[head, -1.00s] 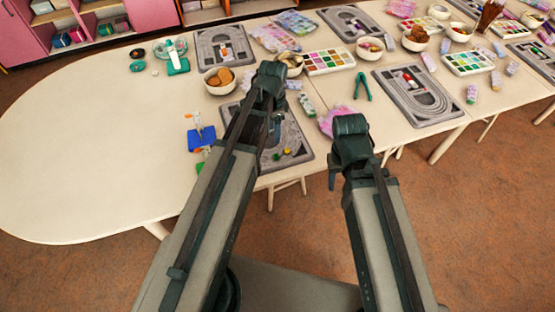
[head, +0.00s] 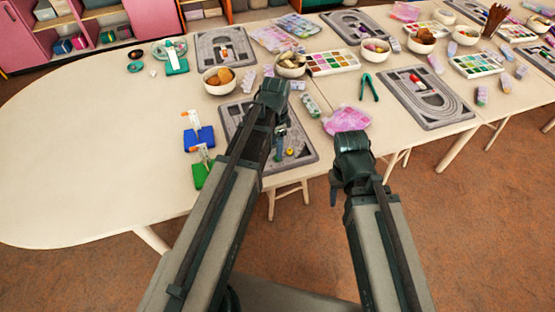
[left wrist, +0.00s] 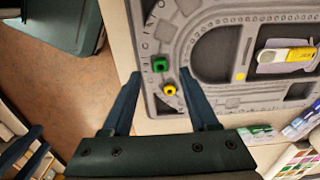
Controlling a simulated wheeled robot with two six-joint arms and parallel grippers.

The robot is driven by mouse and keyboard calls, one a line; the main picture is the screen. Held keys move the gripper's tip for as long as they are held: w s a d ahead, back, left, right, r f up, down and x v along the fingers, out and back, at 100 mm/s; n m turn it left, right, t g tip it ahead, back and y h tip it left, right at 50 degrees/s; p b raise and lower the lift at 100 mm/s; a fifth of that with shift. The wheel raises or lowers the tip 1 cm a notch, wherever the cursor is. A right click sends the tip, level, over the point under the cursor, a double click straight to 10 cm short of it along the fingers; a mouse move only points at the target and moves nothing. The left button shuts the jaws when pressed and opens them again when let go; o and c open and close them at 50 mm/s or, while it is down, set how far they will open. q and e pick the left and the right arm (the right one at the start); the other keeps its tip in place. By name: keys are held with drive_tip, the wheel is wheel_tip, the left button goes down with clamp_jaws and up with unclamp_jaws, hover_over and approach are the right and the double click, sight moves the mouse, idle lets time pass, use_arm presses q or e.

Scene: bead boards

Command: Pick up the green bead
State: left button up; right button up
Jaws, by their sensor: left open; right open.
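The green bead (left wrist: 160,64) sits on the grey bead board (left wrist: 205,20) in the left wrist view. A yellow bead (left wrist: 169,90) lies just beside it, nearer my gripper's palm. My left gripper (left wrist: 160,75) is open, with one fingertip to each side of the beads and nothing held. In the head view my left gripper (head: 279,150) is over the near part of the board (head: 306,165). The yellow bead (head: 290,152) shows beside it there; I cannot make out the green bead. My right gripper (head: 335,190) is open and empty off the table's front edge.
A pink bag (head: 346,120) lies right of the board. Blue (head: 200,138) and green (head: 203,175) holders stand to its left. Bowls, including one with brown pieces (head: 219,81), and a paint palette (head: 333,62) stand behind. The table's left end is clear.

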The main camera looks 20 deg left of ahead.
use_arm(q)
drive_tip(key=f+b, duration=0.4)
drive_tip(key=f, duration=0.1)
drive_tip(key=shift+w+d+b, duration=0.15)
drive_tip(key=shift+d+b, duration=0.05)
drive_tip(key=shift+b, duration=0.1)
drive_tip(key=shift+r, duration=0.1)
clamp_jaws()
